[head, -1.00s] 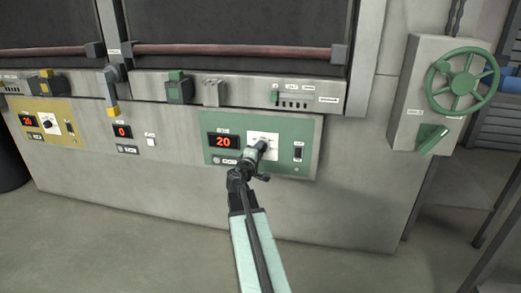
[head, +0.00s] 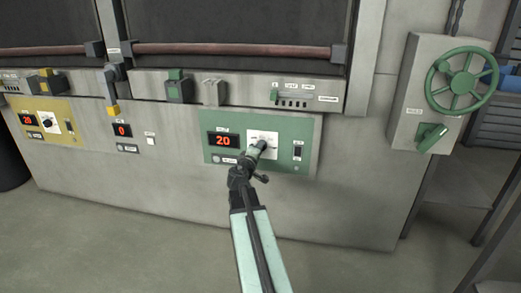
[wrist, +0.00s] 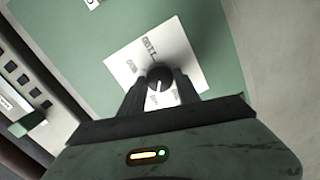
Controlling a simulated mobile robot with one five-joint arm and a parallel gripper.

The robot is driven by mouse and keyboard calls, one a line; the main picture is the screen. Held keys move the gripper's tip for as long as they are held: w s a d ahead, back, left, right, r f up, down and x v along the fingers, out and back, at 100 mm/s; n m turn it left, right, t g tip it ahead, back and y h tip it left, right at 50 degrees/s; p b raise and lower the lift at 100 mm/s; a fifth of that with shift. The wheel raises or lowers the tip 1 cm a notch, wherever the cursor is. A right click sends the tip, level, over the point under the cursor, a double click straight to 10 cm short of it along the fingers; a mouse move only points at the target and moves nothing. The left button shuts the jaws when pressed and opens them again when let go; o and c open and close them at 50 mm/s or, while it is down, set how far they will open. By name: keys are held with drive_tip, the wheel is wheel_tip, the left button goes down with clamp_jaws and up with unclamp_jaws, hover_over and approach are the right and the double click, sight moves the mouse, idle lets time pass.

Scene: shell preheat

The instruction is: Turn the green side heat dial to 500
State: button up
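The green panel (head: 212,127) on the front of the oven shows a red "20" on its display (head: 223,140). To the right of the display is a white dial plate (head: 255,138) with the black heat dial, which my gripper (head: 261,147) mostly hides in the head view. In the wrist view the dial (wrist: 159,76) sits between the two dark fingers of my gripper (wrist: 160,85), with a short white pointer mark toward the bottom of the picture. The fingers meet both sides of the dial with no clear gap. The plate's markings are too blurred to read.
A dark switch (head: 298,153) sits right of the dial on the green panel. A yellow panel (head: 66,118) with another dial is at the far left, and a display reading 0 (head: 122,130) lies between. A green handwheel (head: 461,82) is at the right. The floor in front is clear.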

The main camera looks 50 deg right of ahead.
drive_tip(key=o, duration=0.4)
drive_tip(key=shift+a, duration=0.1)
drive_tip(key=shift+c, duration=0.2)
drive_tip(key=v, duration=0.7)
drive_tip(key=shift+s+a+p, duration=0.15)
drive_tip(key=shift+a+p, duration=0.2)
